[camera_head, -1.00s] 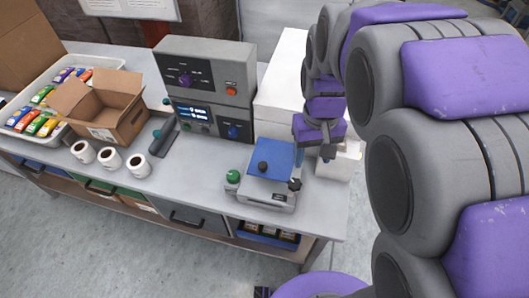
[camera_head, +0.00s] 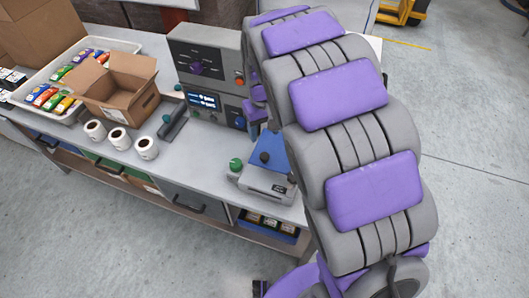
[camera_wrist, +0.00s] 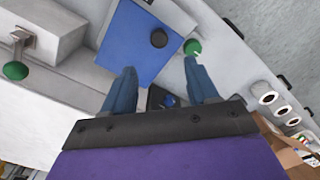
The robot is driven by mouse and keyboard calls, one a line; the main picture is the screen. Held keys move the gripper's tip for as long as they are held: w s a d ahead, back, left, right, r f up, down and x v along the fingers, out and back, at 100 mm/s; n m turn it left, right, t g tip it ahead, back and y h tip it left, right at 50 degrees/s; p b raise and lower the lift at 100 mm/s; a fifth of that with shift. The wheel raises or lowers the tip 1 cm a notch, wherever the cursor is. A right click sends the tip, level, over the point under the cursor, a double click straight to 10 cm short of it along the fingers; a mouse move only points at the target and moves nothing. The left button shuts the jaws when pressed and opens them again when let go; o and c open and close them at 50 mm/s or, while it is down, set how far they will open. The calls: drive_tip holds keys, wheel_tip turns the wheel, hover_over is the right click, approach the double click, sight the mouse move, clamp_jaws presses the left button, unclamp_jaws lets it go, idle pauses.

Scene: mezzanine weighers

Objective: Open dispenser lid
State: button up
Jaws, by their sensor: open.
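I cannot tell for sure which part is the dispenser lid. A pale box (camera_wrist: 50,32) with a metal bracket (camera_wrist: 22,40) and a green knob (camera_wrist: 15,70) lies at the upper left of the wrist view. A grey device (camera_head: 262,183) with a blue plate (camera_head: 270,150) and a dark knob stands on the bench. The blue plate fills the upper middle of the wrist view (camera_wrist: 135,50). My gripper (camera_wrist: 160,68) is open and empty, its fingers spread over the near edge of the blue plate. I cannot tell if they touch it. In the head view my arm hides the gripper.
A grey control unit (camera_head: 205,65) with a lit display stands behind the device. White rolls (camera_head: 118,138), an open cardboard box (camera_head: 118,95) and a tray (camera_head: 120,47) of coloured packs stand to the left. Open floor (camera_head: 475,215) lies to the right.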

sight(264, 155)
drive_tip(key=f, duration=0.6)
drive_tip(key=f+b, duration=0.1)
drive_tip(key=f, duration=0.3)
drive_tip(key=shift+d+f, duration=0.1)
drive_tip(key=shift+d, duration=0.2)
drive_tip(key=shift+a+f, duration=0.15)
drive_tip(key=shift+f, duration=0.25)
drive_tip(key=shift+a, duration=0.35)
drive_tip(key=shift+d, duration=0.35)
drive_tip(key=c, duration=0.6)
drive_tip(key=shift+a, duration=0.1)
clamp_jaws()
